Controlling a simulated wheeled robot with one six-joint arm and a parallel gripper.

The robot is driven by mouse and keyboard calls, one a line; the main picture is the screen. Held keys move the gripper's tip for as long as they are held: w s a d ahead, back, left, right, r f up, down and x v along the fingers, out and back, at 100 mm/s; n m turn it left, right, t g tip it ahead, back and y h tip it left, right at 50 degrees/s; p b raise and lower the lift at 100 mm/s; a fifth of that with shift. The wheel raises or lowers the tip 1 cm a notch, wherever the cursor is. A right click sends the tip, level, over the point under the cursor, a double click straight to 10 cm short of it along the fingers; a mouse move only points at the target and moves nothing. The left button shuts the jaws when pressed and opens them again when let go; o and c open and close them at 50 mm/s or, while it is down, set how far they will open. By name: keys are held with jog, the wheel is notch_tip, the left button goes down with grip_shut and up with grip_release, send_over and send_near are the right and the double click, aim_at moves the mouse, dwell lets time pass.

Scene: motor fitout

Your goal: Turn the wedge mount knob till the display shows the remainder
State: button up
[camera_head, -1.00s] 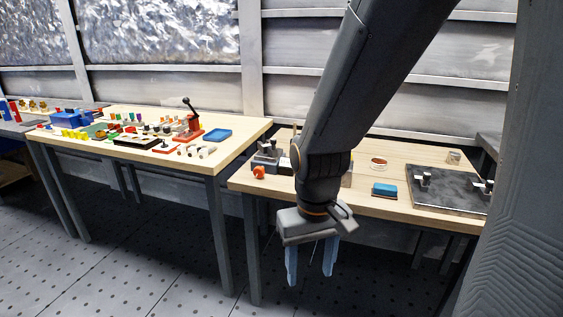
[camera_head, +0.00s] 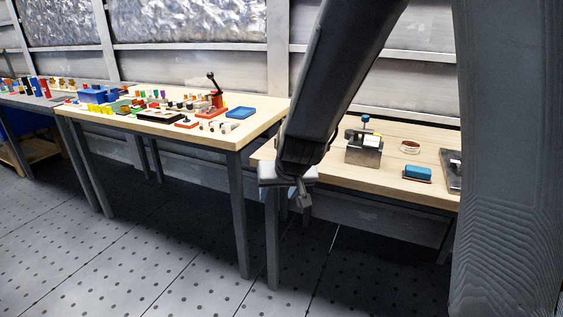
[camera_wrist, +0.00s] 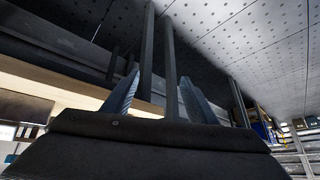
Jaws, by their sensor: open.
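A grey metal block (camera_head: 363,152) stands on the right-hand wooden table, with a blue knob (camera_head: 366,119) on top and a small white panel (camera_head: 372,140) on it. I cannot tell if this is the wedge mount, and no reading on the panel is legible. My gripper (camera_wrist: 158,92) is open and empty, its two blue-grey fingers apart in the wrist view. In the head view it hangs at the left end of that table, left of the block and apart from it. The orange knob at that end is hidden behind my arm.
A blue block (camera_head: 418,172), a round dish (camera_head: 410,147) and the edge of a dark plate (camera_head: 452,170) lie right of the metal block. The left table (camera_head: 225,141) carries many small parts, a red lever press (camera_head: 217,98) and a blue tray (camera_head: 241,113). The floor is clear.

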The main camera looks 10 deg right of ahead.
jog(key=w+a+f+m+t+h+b, duration=0.1)
jog(key=w+t+b, duration=0.2)
jog(key=w, duration=0.4)
jog(key=w+f+t+h+b, duration=0.1)
jog(key=w+t+h+b, duration=0.1)
jog(key=w, duration=0.6)
jog(key=w+d+m+t+h+b, duration=0.1)
jog(key=w+d+h+b, duration=0.1)
jog(key=w, duration=0.1)
jog(key=w+d+m+h+b, duration=0.1)
jog(key=w+d+h+b, duration=0.1)
jog(key=w+h+b, duration=0.1)
jog(key=w+d+m+t+h+b, duration=0.1)
jog(key=w+d+m+h+b, duration=0.1)
jog(key=w, duration=0.3)
jog(key=shift+d+r+t+h+b, duration=0.3)
jog(key=shift+d+r+h+b, duration=0.15)
jog(key=shift+h, duration=0.25)
jog(key=c, duration=1.1)
jog(key=shift+m, duration=0.3)
